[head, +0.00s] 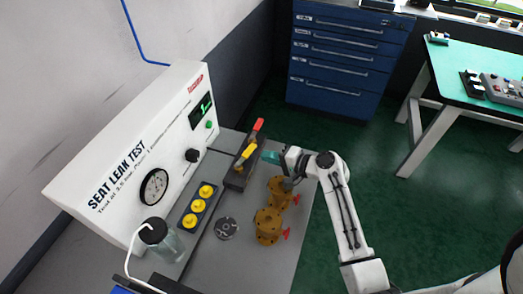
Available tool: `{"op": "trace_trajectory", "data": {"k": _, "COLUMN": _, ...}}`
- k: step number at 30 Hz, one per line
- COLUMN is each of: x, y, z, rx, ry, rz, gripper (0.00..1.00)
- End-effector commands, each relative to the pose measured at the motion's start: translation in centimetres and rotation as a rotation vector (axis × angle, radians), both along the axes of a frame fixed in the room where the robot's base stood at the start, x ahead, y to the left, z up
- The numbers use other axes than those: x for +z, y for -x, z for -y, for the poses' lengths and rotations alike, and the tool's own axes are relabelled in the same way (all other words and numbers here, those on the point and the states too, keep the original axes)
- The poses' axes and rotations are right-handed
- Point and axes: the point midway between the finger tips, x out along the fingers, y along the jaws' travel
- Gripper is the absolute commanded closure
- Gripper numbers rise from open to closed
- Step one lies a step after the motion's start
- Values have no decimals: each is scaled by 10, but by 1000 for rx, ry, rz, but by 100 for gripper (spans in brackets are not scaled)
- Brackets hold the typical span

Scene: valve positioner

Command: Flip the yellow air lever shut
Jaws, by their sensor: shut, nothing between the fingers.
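The yellow air lever (246,156) stands on a dark block (237,176) beside the white test panel. It is tilted, its upper end toward the right. A red-orange lever (258,126) is on the same block, just behind it. My gripper (266,157) is shut and empty, just right of the yellow lever, with its teal fingertips pointing left at it. I cannot tell whether the tips touch the lever. My arm reaches in from the right.
Two brass valves with red handles (268,226) stand on the grey bench (290,262) below my gripper. A round metal disc (226,229), yellow buttons (190,220) and a bottle (160,240) are to the left. The white panel (120,160) walls off the left side.

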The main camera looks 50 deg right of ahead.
Motion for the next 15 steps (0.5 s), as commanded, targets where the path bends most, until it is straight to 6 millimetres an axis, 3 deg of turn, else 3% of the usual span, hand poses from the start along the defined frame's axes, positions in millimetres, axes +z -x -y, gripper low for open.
{"op": "trace_trajectory", "data": {"k": 6, "x": 2, "y": -24, "z": -4, "rx": 1, "ry": 1, "rz": 0, "gripper": 100}}
{"op": "trace_trajectory", "data": {"k": 15, "x": 1, "y": -29, "z": -4, "rx": 0, "ry": 1, "rz": 0, "gripper": 100}}
